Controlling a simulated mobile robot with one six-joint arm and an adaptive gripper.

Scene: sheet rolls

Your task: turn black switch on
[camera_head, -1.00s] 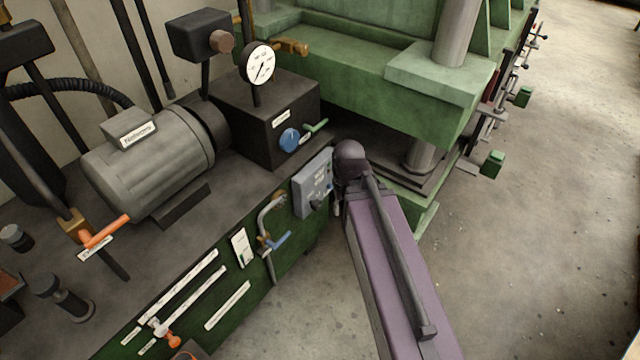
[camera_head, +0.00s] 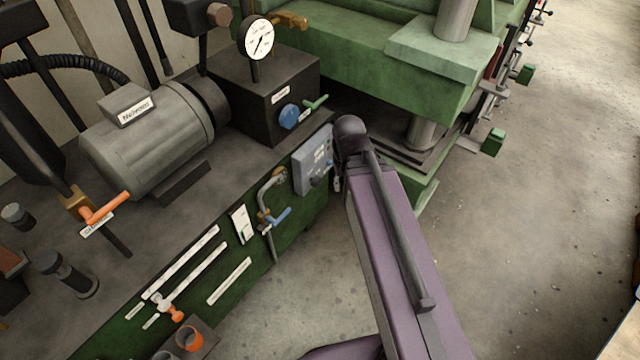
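A grey control box (camera_head: 312,161) is mounted on the dark green side of the machine bench. A small black switch (camera_head: 318,180) sits on its lower right part; its exact position is too small to read. My purple arm reaches up from the bottom, with its dark joint just right of the box. A small part of my gripper (camera_head: 337,184) seems to show below that joint, close to the right edge of the box. The arm hides most of it, and I cannot tell whether it touches the box or how its fingers stand.
A blue knob (camera_head: 290,116) and a pressure gauge (camera_head: 257,38) are above the box. A pipe with a blue valve handle (camera_head: 278,217) is to its left. A green press (camera_head: 400,70) stands behind my arm. The floor to the right is clear.

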